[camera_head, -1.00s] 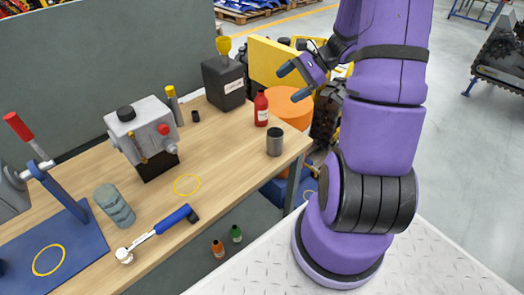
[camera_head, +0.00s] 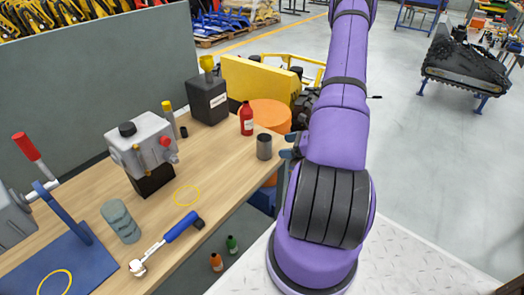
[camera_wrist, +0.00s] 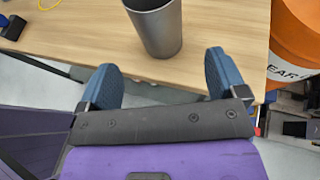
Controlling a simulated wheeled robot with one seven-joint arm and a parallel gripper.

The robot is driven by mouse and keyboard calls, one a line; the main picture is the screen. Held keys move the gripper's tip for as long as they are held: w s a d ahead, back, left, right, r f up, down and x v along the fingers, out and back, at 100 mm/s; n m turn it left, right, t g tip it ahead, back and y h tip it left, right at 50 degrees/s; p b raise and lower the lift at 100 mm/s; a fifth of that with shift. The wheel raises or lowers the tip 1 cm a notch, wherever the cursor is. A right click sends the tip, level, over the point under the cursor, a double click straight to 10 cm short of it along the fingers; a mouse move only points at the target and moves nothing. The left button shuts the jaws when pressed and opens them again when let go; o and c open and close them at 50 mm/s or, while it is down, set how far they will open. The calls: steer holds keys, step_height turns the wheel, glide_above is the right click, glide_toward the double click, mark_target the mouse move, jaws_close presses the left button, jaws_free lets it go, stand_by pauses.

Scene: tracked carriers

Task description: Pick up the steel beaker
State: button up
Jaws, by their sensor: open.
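The steel beaker (camera_head: 264,147) is a dark grey metal cylinder standing upright near the right edge of the wooden workbench (camera_head: 222,172). In the wrist view the beaker (camera_wrist: 158,30) stands just beyond my fingertips, roughly centred between them, its top cut off by the frame. My gripper (camera_wrist: 160,80) is open and empty, with blue finger pads on either side. In the head view my gripper (camera_head: 290,146) is mostly hidden behind my arm, to the right of the beaker at the bench edge.
A red bottle (camera_head: 247,119) and a black container with a yellow funnel (camera_head: 208,100) stand behind the beaker. An orange drum (camera_head: 266,115) is past the bench edge. A torque wrench (camera_head: 166,242) lies at the front.

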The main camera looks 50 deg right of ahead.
mark_target(271, 147)
steer(key=x, duration=0.9)
steer(key=shift+a+r, duration=0.1)
steer(key=shift+r, duration=0.05)
steer(key=shift+c, duration=0.5)
steer(key=c, duration=1)
